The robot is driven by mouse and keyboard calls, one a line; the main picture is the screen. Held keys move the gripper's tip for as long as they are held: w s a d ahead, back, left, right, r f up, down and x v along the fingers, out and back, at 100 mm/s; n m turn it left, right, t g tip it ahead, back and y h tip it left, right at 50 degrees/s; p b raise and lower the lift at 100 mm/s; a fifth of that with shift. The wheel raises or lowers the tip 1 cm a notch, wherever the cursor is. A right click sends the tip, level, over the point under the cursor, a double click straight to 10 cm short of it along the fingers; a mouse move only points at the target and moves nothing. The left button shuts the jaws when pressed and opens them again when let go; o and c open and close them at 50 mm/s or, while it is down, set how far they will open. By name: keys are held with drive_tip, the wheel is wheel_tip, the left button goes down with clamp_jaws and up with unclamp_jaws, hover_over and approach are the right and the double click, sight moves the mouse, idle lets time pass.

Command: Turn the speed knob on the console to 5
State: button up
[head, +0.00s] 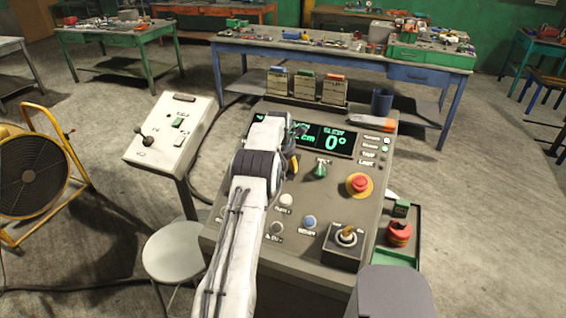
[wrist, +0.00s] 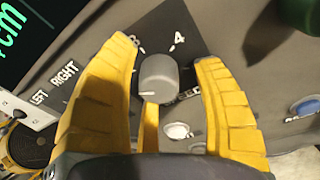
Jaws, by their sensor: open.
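The grey speed knob (wrist: 158,76) shows in the wrist view between the two yellow fingers of my gripper (wrist: 165,55). The fingers are open, with a gap on each side of the knob. A small white mark shows low on the knob's left side. The numerals 3 and 4 are printed on the dark plate (wrist: 176,22) beyond it; part of the word SPEED shows at its right. The 5 is not visible. In the head view my arm reaches over the console (head: 335,205) and hides the knob.
Near my gripper are a green knob (head: 320,170), a red button (head: 360,184) and a display (head: 335,141) reading 0°. A joystick (head: 347,236) stands at the console's front right. A side panel (head: 170,132) and a stool (head: 178,252) are to the left.

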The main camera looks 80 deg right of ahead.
drive_tip(key=shift+c, duration=0.3)
drive_tip(key=c, duration=1.1)
drive_tip(key=shift+f+m+b, duration=0.2)
drive_tip(key=shift+m+b, duration=0.6)
drive_tip(key=shift+b, duration=0.1)
drive_tip(key=shift+c, duration=0.2)
drive_tip(key=shift+a+r+m+b, duration=0.15)
drive_tip(key=shift+m+b, duration=0.35)
drive_tip(key=shift+m, duration=0.3)
drive_tip(key=o, duration=1.2)
drive_tip(key=shift+r, duration=0.15)
drive_tip(key=v, duration=1.1)
drive_tip(key=shift+a+r, duration=0.25)
drive_tip(key=shift+a, duration=0.05)
